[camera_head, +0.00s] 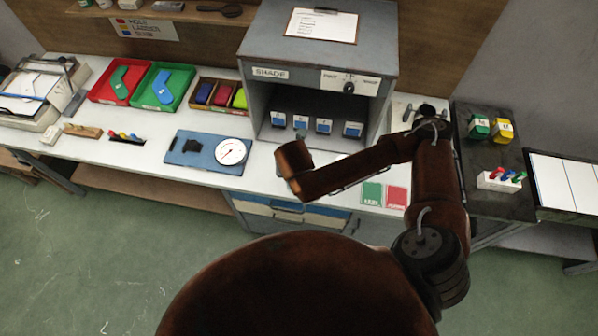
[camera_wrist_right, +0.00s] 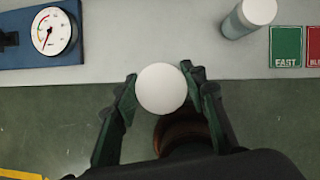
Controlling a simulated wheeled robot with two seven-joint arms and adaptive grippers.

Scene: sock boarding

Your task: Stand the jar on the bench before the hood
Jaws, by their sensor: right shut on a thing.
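My right gripper (camera_wrist_right: 158,92) is shut on a jar (camera_wrist_right: 161,89), seen from above as a round white lid between the two dark green fingers. In the wrist view the jar is in front of the bench's edge, with the floor showing beside it. In the head view my right arm reaches in front of the hood (camera_head: 262,94), and its wrist hides the jar and fingers. The white bench (camera_head: 262,178) runs under the hood. A second white-lidded jar (camera_wrist_right: 258,12) stands on the bench, left of the green card in the wrist view. My left gripper is not in view.
A dial gauge on a blue board (camera_head: 200,160) lies left of the hood; it also shows in the wrist view (camera_wrist_right: 20,40). Green (camera_head: 372,193) and red (camera_head: 396,197) cards lie to the right. Several blue-marked blocks (camera_head: 323,126) stand inside the hood.

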